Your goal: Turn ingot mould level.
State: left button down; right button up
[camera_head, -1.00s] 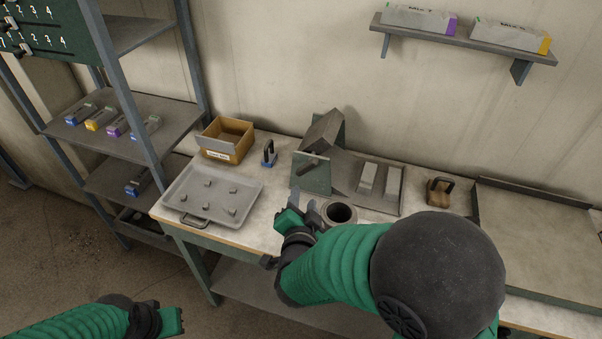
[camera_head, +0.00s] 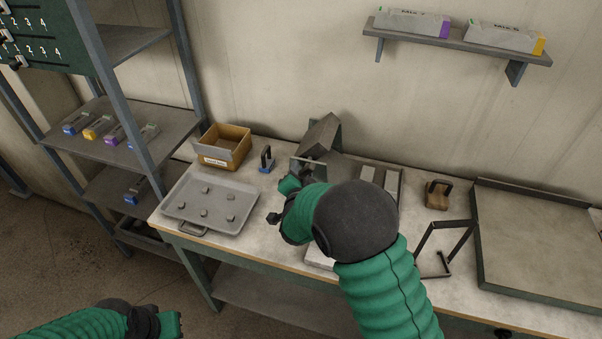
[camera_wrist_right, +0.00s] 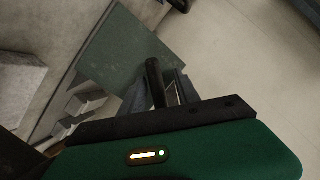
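The ingot mould (camera_head: 321,134) is a dark grey block. It sits tilted in its stand at the back of the bench. The stand's green side plate (camera_wrist_right: 125,60) carries a dark bar handle (camera_wrist_right: 153,78), which shows in the right wrist view. My right gripper (camera_wrist_right: 158,90) is at this plate, its fingers apart on either side of the handle, with a light gap on one side. In the head view my right arm hides most of the plate and the handle. My left gripper (camera_head: 172,322) is low at the bottom left, away from the bench; its fingers are unclear.
A grey tray (camera_head: 240,187) with several small lumps, an orange bin (camera_head: 224,147) and a small blue-based handled tool (camera_head: 266,160) stand left of the mould. A wooden block with a handle (camera_head: 438,195), a black bent frame (camera_head: 442,228) and a large flat tray (camera_head: 535,240) lie right.

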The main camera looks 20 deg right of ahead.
jog(key=shift+d+f, duration=0.1)
jog(key=shift+d, duration=0.45)
jog(key=c, duration=0.4)
jog(key=shift+c, duration=1.4)
grip_shut()
jog(key=shift+a+f, duration=0.1)
jog(key=shift+a, duration=0.35)
jog(key=shift+d, duration=0.1)
jog(key=shift+d+f, duration=0.1)
